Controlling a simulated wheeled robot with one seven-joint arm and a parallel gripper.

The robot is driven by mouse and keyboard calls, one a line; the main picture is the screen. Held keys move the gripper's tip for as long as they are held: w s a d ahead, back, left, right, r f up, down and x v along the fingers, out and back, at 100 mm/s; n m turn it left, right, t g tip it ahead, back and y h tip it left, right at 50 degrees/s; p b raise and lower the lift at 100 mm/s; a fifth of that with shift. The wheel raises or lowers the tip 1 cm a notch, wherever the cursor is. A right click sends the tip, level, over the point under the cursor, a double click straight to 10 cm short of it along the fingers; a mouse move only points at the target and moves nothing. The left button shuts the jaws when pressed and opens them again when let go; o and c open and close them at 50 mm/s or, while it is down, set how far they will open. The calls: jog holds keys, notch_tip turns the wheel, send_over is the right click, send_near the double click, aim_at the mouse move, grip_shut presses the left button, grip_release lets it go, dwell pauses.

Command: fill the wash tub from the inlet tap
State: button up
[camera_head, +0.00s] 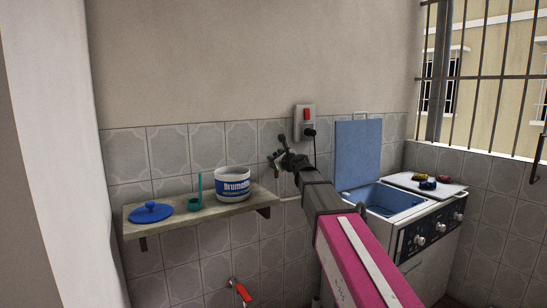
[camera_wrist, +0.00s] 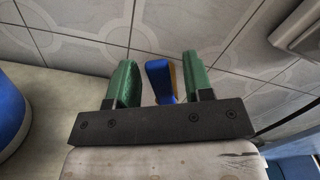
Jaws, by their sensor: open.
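The washing machine (camera_head: 432,236) stands at the right with its blue lid (camera_head: 358,155) raised. The blue wash tub (camera_head: 385,200) is uncovered, and its floor and any water in it cannot be made out. My gripper (camera_head: 279,157) is up at the tiled wall, left of the machine and below the wall switch. In the wrist view its green fingers (camera_wrist: 159,65) are open, one on each side of a blue handle (camera_wrist: 160,80) with a yellowish edge, probably the inlet tap's. Gaps show between handle and fingers. The tap body is mostly hidden by my gripper in the head view.
A shelf (camera_head: 190,222) left of my gripper holds a blue-and-white tub (camera_head: 232,183), a green ladle (camera_head: 195,195) and a blue lid (camera_head: 151,211). A red-handled tap (camera_head: 240,290) is low on the wall. A switch with a plug (camera_head: 304,121) is above. Several small coloured items lie on the machine's right cover.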

jog(key=shift+x, duration=1.2)
grip_shut()
jog(key=shift+w+d+r+m, duration=0.15)
jog(key=shift+w+d+m, duration=0.25)
jog(key=shift+m, duration=0.55)
jog(key=shift+w+d+r+m, duration=0.1)
jog(key=shift+w+d+m, duration=0.15)
jog(key=shift+d+m, duration=0.5)
jog(key=shift+w+d+r+m, duration=0.15)
jog(key=shift+w+d+m, duration=0.15)
jog(key=shift+m, duration=0.8)
grip_release()
